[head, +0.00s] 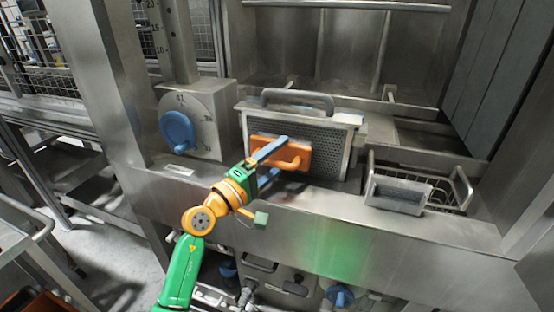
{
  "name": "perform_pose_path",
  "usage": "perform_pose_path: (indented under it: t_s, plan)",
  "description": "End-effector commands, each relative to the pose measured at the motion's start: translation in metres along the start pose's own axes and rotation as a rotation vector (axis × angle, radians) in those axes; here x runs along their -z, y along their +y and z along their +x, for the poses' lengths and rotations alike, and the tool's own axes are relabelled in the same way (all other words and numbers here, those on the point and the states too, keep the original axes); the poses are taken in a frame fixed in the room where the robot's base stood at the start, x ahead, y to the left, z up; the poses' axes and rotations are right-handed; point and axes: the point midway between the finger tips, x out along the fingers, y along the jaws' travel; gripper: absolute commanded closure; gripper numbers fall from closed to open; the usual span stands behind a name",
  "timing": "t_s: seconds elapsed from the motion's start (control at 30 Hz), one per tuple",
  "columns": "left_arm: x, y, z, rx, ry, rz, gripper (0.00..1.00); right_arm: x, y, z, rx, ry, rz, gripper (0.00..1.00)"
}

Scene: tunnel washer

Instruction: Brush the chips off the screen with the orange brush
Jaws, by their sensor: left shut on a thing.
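The screen (333,144) is a dark perforated panel in a metal frame with a grey handle (297,98) on top. It stands upright on the steel ledge at the middle. The orange brush (296,155) is in front of the screen's left part, against it or very close. My left gripper (271,153), with blue fingers on a green and orange arm, is shut on the brush. I cannot make out any chips on the screen; the brush and gripper hide part of it. My right gripper is not in view.
A wire basket (459,187) with a grey front handle stands right of the screen. A blue dial knob (178,131) is on a panel to the left. Steel walls and posts enclose both sides. The steel ledge (300,215) runs along the front.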

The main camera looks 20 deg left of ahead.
Motion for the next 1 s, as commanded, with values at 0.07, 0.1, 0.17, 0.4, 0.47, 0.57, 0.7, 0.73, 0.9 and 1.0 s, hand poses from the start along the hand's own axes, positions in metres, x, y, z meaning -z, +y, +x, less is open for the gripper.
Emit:
perform_pose_path:
  t_s: [0.07, 0.1, 0.17, 0.4, 0.47, 0.57, 0.7, 0.73, 0.9, 1.0]
  plan:
    - [0.001, -0.001, 0.002, -0.001, 0.000, 0.000, 0.66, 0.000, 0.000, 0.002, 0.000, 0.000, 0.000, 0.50]
    - [0.001, -0.001, 0.002, -0.001, 0.001, 0.000, 0.66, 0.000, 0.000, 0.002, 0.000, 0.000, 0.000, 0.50]
    - [0.002, -0.001, 0.003, -0.001, 0.001, 0.000, 0.66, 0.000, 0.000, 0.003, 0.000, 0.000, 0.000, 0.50]
    - [0.004, -0.002, 0.007, -0.001, 0.001, 0.001, 0.66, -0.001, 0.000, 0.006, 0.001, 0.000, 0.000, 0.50]
    - [0.004, -0.002, 0.009, -0.001, 0.001, 0.001, 0.66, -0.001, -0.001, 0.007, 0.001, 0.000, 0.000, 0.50]
    - [0.005, -0.002, 0.010, -0.001, 0.001, 0.001, 0.66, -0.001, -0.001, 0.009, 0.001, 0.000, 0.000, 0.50]
    - [0.000, 0.000, 0.013, 0.001, -0.001, 0.000, 0.66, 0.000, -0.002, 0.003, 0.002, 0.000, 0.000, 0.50]
    - [-0.003, 0.001, 0.014, 0.001, -0.001, -0.001, 0.66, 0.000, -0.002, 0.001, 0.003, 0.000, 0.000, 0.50]
    - [-0.023, 0.003, 0.022, 0.001, -0.001, -0.002, 0.66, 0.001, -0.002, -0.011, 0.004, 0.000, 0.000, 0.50]
    - [-0.031, 0.002, 0.024, 0.000, 0.000, -0.001, 0.66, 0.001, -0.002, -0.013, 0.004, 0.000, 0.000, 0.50]
